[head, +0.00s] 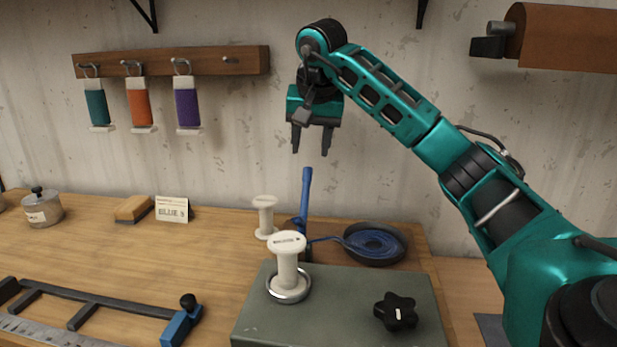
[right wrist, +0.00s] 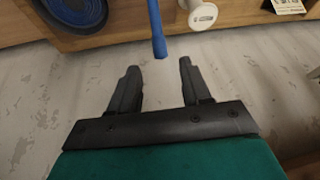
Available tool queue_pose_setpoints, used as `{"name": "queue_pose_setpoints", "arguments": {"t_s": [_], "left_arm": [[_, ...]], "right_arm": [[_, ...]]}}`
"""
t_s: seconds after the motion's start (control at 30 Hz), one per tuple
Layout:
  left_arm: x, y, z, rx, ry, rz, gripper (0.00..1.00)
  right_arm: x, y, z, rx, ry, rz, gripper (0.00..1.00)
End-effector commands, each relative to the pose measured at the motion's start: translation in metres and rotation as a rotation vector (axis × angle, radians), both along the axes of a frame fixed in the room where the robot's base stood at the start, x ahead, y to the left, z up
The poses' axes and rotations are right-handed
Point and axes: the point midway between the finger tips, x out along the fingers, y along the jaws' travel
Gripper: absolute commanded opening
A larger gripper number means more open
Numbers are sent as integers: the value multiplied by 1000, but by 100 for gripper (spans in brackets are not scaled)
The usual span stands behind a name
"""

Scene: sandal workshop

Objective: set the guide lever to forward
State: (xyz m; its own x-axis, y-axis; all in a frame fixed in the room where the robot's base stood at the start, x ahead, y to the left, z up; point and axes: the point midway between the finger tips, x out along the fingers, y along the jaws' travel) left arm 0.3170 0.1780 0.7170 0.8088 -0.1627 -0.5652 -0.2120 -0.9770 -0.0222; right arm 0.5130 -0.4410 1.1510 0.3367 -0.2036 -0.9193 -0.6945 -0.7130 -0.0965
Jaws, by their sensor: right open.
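The blue guide lever (head: 305,196) stands nearly upright behind the grey-green box, its top leaning slightly right in the head view. Its base is partly hidden by the front white spool (head: 288,264). My right gripper (head: 310,153) is open and empty, pointing down above the lever's top with a gap between them. In the right wrist view, the lever's rounded end (right wrist: 158,44) lies just beyond the open fingertips (right wrist: 158,66), roughly midway between them. It does not appear to be between the fingers. My left gripper is in neither view.
The grey-green box (head: 340,324) carries a black star knob (head: 396,312). A black dish (head: 402,256) with coiled blue cord sits right of the lever, and a second white spool (head: 265,217) left. A rail (head: 170,62) with coloured hanging pieces is on the wall.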

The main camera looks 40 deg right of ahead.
Motion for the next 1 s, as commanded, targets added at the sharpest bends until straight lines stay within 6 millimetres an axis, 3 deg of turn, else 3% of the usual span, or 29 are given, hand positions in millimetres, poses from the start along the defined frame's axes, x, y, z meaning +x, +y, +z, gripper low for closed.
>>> {"name": "queue_pose_setpoints", "arguments": {"t_s": [0.03,0.2,0.4,0.87,1.0], "left_arm": [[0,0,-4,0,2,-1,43],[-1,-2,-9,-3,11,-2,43],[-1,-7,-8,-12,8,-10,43],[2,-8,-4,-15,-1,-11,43],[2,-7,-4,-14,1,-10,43]], "right_arm": [[3,-2,-14,1,5,-2,48],[15,-9,-47,2,4,0,48],[26,-16,-73,2,1,-2,48],[31,-18,-84,1,-1,0,48],[31,-18,-84,1,-1,0,35]]}}
